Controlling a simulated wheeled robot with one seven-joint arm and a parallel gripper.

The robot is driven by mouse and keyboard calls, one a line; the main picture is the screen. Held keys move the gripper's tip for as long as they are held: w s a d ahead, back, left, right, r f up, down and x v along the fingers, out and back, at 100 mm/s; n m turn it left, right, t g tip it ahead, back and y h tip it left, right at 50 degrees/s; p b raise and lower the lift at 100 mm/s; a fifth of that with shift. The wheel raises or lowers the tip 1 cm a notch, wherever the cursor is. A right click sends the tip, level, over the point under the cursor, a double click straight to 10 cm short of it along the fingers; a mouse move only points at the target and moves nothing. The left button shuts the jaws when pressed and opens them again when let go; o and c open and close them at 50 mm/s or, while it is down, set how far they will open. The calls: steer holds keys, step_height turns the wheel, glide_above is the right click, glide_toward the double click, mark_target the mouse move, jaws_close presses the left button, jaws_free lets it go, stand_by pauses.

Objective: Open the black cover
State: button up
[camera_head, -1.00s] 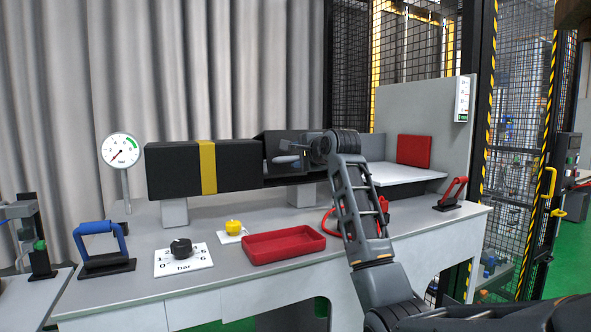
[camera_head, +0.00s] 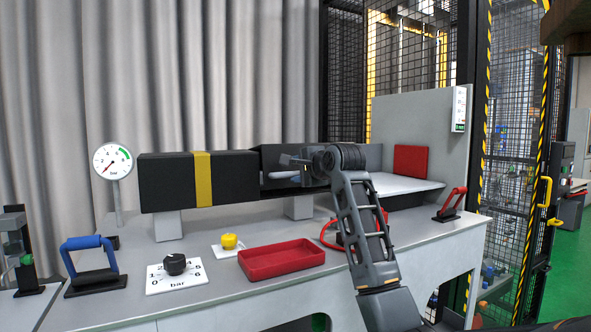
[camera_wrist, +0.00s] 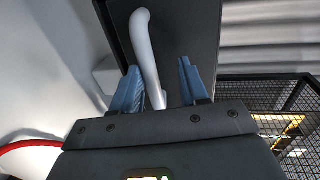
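The black cover (camera_head: 268,158) is part of the long dark housing on the bench, to the right of the yellow band. In the wrist view its dark panel (camera_wrist: 190,25) carries a pale curved bar handle (camera_wrist: 146,45). My gripper (camera_wrist: 160,64) is open, with its two blue fingers apart. The handle's lower part runs between them, nearer the left finger, and the right side of the gap is empty. In the head view my gripper (camera_head: 294,161) is at the cover's front, partly hidden by my wrist. Contact with the handle cannot be told.
The black housing (camera_head: 165,182) with a yellow band (camera_head: 203,180) extends left. A red tray (camera_head: 281,259), yellow button (camera_head: 229,241), black knob (camera_head: 175,264) and blue handle (camera_head: 88,243) stand in front. A red lever (camera_head: 452,203) is at right. A gauge (camera_head: 112,161) rises behind.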

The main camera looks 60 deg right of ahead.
steer(key=r+p+v, duration=0.1)
steer(key=p+v, duration=0.2)
steer(key=v, duration=0.4)
steer(key=shift+p, duration=0.35)
stand_by(0.4)
steer(key=shift+p, duration=0.45)
stand_by(0.3)
